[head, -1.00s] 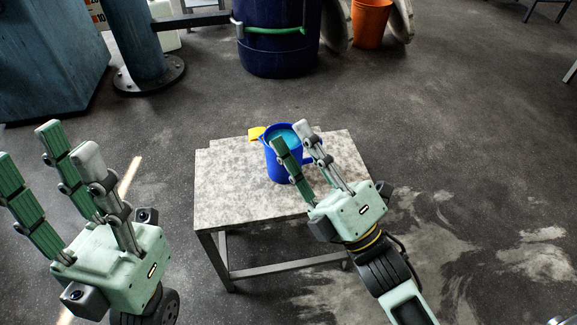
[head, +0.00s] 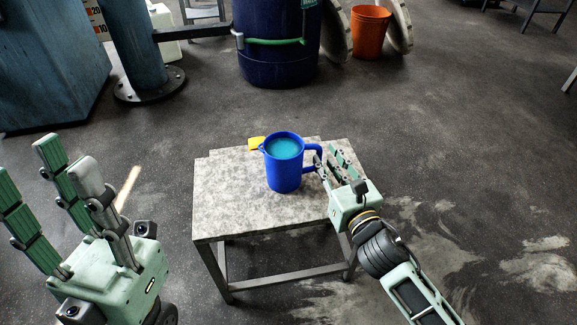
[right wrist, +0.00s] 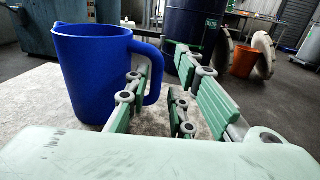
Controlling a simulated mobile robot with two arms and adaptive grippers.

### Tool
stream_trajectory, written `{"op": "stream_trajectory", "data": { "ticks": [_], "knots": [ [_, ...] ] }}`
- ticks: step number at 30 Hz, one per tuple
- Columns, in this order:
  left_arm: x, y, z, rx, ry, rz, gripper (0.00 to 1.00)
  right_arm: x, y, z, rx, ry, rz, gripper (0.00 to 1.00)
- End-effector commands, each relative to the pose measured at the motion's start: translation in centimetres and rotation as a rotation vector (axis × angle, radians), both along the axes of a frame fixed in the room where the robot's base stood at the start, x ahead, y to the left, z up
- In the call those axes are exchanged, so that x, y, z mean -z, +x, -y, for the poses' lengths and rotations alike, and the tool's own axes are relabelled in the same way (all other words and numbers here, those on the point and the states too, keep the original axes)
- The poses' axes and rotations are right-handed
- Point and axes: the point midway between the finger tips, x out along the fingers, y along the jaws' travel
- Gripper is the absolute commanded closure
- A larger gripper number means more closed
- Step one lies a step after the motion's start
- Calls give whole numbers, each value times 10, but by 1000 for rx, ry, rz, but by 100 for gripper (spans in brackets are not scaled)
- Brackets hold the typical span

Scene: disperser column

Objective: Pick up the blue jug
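The blue jug (head: 284,172) stands upright on the small stone-topped table (head: 225,205), with teal liquid inside and its handle toward the right. It fills the left of the right wrist view (right wrist: 88,75). My right gripper (head: 330,160) is at the handle side, fingers apart. In the right wrist view, one finger overlaps the handle and the others stand to the right (right wrist: 175,85); I cannot tell whether that finger touches the handle. My left gripper (head: 60,185) is open and empty at the lower left, away from the table.
A dark blue barrel (head: 275,65), an orange bucket (head: 369,35) and a blue column (head: 135,55) stand farther back. The floor around the table is largely clear.

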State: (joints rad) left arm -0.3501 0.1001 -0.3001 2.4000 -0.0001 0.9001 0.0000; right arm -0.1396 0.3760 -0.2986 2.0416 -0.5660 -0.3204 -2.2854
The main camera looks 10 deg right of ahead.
Motion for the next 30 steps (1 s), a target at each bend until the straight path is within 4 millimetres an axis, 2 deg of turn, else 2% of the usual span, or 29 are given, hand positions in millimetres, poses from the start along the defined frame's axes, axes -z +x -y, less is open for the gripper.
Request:
{"op": "stream_trajectory", "data": {
  "ticks": [3,9,17,24,30],
  "knots": [
    [14,0,0,0,0,0,60,5,18,-6,-1,4,4,78],
    [11,1,1,-1,3,16,60,3,37,-10,-2,3,1,78],
    [11,2,1,0,3,13,60,2,39,-10,-2,3,0,78],
    [10,2,1,0,3,13,60,2,39,-10,-2,3,1,99],
    [10,2,1,0,3,14,60,2,38,-10,-2,3,1,100]
  ]
}}
